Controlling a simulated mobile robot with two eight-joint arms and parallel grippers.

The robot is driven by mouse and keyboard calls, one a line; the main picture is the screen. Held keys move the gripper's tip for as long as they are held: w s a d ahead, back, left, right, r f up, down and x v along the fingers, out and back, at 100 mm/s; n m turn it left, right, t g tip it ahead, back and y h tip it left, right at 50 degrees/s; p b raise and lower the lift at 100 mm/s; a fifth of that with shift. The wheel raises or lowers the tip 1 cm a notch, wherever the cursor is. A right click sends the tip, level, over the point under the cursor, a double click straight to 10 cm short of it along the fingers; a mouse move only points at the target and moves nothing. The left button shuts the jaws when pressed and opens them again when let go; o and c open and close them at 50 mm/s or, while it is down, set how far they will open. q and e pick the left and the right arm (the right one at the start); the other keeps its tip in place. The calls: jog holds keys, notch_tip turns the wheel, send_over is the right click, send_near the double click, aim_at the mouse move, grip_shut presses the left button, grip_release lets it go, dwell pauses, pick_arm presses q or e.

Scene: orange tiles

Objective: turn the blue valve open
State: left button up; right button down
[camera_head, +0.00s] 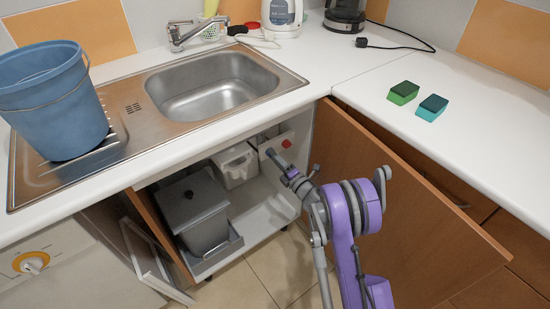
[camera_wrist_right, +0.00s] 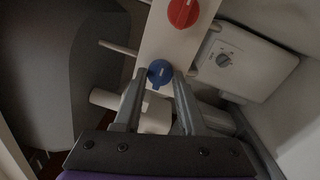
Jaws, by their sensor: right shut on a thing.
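The blue valve (camera_wrist_right: 160,72) is a round knob with a raised ridge, on a pale panel inside the open sink cabinet. In the wrist view its ridge points roughly toward the bottom of the picture. My right gripper (camera_wrist_right: 162,84) has its two fingers on either side of the knob, shut on it. In the head view the right gripper (camera_head: 274,157) reaches into the cabinet from the right, and the blue valve is hidden there behind the fingers. My left gripper is not in view.
A red valve (camera_wrist_right: 183,12) sits above the blue one on the same panel. The open wooden door (camera_head: 410,215) is close on the arm's right.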

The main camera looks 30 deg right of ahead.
dwell(0.3)
jog(key=shift+c, duration=2.4)
grip_release()
jog(key=s+p, duration=0.1)
jog(key=s, duration=0.6)
jog(key=shift+s+d+f, duration=0.25)
jog(key=shift+f, duration=0.1)
